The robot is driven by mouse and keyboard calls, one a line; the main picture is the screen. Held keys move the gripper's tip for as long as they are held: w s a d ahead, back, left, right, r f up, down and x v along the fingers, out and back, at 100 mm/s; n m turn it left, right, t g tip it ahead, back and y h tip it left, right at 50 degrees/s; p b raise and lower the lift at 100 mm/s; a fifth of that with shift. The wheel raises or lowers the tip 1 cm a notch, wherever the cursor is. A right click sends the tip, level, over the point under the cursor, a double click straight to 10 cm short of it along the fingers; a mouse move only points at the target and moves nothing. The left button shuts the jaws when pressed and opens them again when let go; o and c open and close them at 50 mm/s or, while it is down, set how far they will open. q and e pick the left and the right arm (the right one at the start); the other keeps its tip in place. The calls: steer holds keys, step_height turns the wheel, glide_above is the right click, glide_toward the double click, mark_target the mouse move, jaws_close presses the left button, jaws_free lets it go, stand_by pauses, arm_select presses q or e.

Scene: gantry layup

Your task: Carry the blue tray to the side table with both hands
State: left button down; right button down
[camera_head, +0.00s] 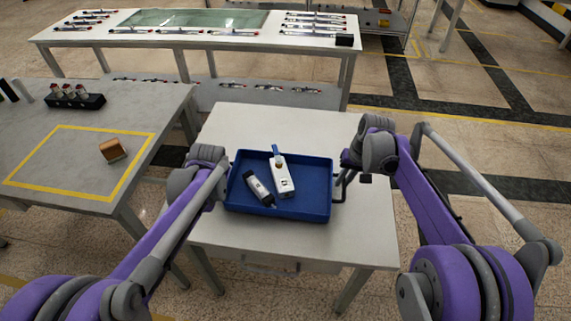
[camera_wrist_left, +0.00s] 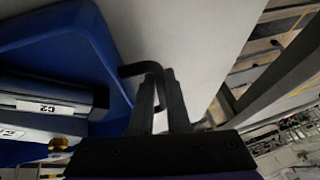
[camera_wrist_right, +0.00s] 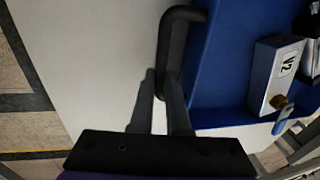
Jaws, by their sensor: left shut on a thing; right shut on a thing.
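The blue tray (camera_head: 311,190) is over the white side table (camera_head: 265,125), level as far as I can see. I cannot tell whether its underside touches the tabletop. It holds a white valve-like part (camera_head: 283,181) with a blue lever and a dark-and-white cylinder (camera_head: 259,189). My left gripper (camera_wrist_left: 160,88) is shut on the tray's dark left handle (camera_wrist_left: 134,69); the arm mostly hides it in the head view. My right gripper (camera_wrist_right: 161,88) is shut on the right handle (camera_wrist_right: 172,42), at the tray's right side in the head view (camera_head: 346,175).
A grey workbench (camera_head: 60,150) at left carries a yellow-outlined area, a brown block (camera_head: 112,150) and a black rack (camera_head: 75,99). A long bench (camera_head: 190,42) with several tools stands behind. The side table is bare behind and in front of the tray.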

arm_select(q)
steer(key=c, duration=0.9)
jaws_free()
steer(key=shift+f, duration=0.1)
arm_select(e)
steer(key=c, duration=0.9)
jaws_free()
steer(key=shift+f, duration=0.1)
arm_select(q)
steer(key=v, duration=1.2)
arm_select(e)
step_height(320, 180, up, 12)
steer(key=s+d, duration=0.1)
steer(key=d, duration=0.1)
steer(key=shift+s+d+f, duration=0.1)
